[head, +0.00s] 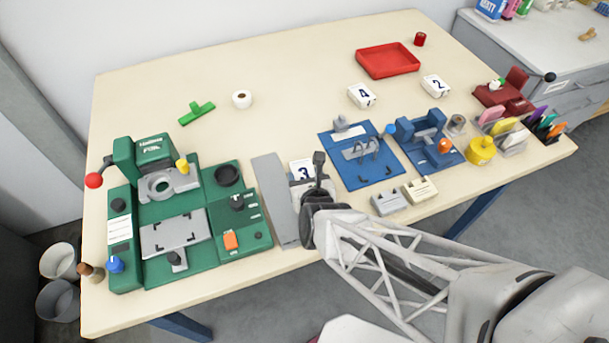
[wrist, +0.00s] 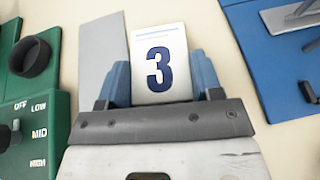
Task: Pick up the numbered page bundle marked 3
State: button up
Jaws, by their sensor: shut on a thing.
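The page bundle marked 3 (head: 299,170) is a white block with a dark blue number. It is at the front middle of the table, between the green machine and the blue plate. In the wrist view the bundle (wrist: 159,55) stands between my two blue fingers, its number facing the camera. My gripper (wrist: 162,85) is shut on it, with a finger at each side. In the head view my gripper (head: 318,172) is partly hidden by my own wrist, and so is the bundle's lower part. I cannot tell whether the bundle touches the table.
A grey plate (head: 270,190) lies just left of the bundle, beside the green machine (head: 178,212). A blue plate (head: 345,178) with fittings is to the right. Bundles marked 4 (head: 361,96) and 2 (head: 435,86) lie farther back near a red tray (head: 387,61).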

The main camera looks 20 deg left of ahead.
aim_at(306, 170)
jog(key=shift+r, duration=0.85)
notch_tip(306, 170, up, 2)
jog(key=shift+s+d, duration=0.1)
jog(key=s+d, duration=0.3)
jog(key=s+d+r, duration=0.1)
jog(key=s+d, duration=0.7)
jog(key=shift+s+r, duration=0.15)
